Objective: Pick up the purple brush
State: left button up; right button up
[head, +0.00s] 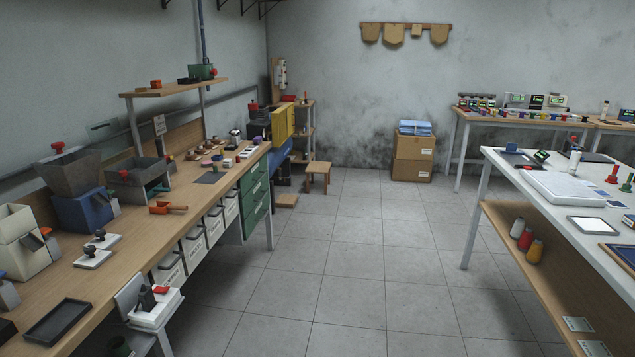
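A small purple item (217,158) lies among several small things toward the far end of the left workbench (95,280). It is too small to tell whether it is the purple brush. No other purple brush can be made out. Neither of my grippers shows in the head view.
Tiled floor (330,270) is clear between the left bench and the white table (520,165) on the right. A chair-like stand (150,312) juts out at the left bench's near edge.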

aim_at(257, 141)
jog(key=i+u, duration=0.1)
jog(key=i, duration=0.55)
jog(key=i+l+u, duration=0.15)
jog(key=i, duration=0.5)
jog(key=i+l+u, duration=0.1)
jog(key=i, duration=0.6)
jog(key=i+l+u, duration=0.2)
jog(key=i+u, duration=0.15)
jog(key=i+l+u, duration=0.65)
